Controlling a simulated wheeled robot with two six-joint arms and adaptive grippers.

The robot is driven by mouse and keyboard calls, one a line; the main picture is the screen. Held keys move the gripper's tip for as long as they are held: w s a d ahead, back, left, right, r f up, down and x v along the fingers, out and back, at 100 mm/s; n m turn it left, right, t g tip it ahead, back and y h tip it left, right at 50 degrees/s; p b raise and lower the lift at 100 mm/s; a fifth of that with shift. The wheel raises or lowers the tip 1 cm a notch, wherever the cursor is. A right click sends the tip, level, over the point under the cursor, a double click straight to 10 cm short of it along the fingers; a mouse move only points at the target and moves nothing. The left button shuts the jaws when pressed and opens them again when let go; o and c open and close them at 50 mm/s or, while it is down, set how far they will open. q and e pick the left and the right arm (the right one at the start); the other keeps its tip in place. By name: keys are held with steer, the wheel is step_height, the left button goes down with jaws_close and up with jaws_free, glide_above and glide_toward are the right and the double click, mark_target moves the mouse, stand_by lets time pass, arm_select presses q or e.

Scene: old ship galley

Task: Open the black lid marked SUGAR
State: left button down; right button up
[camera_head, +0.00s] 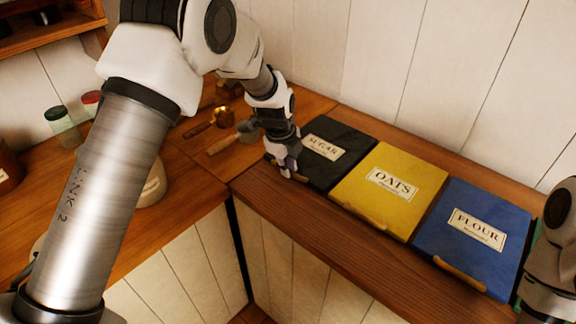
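The black lid marked SUGAR (338,146) lies flat in the wooden counter, at the left end of a row of three lids. Its label faces up. My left gripper (289,173) reaches down at the lid's front left edge, and its fingers hide that corner. I cannot tell whether the fingers touch the lid or whether they are open or shut. The lid's front handle is mostly hidden by the gripper. My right arm shows only in part at the right edge, beside the blue lid, and its fingertips are not in view.
The yellow OATS lid (411,190) and the blue FLOUR lid (499,258) lie to the right, each with a wooden front handle. A white plank wall (440,60) rises behind.

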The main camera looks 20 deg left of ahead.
arm_select(q)
steer(key=shift+w+r+p, duration=0.2)
steer(key=shift+r+p, duration=0.3)
steer(key=shift+r, duration=0.3)
steer(key=w+d+r+p, duration=0.1)
steer(key=w+r+p, duration=0.2)
steer(key=r+p, duration=0.2)
steer(key=w+d+r+p, duration=0.2)
steer(key=w+r+p, duration=0.2)
steer(key=r, duration=0.7)
steer(key=shift+r+p, duration=0.15)
steer(key=shift+p, duration=0.9)
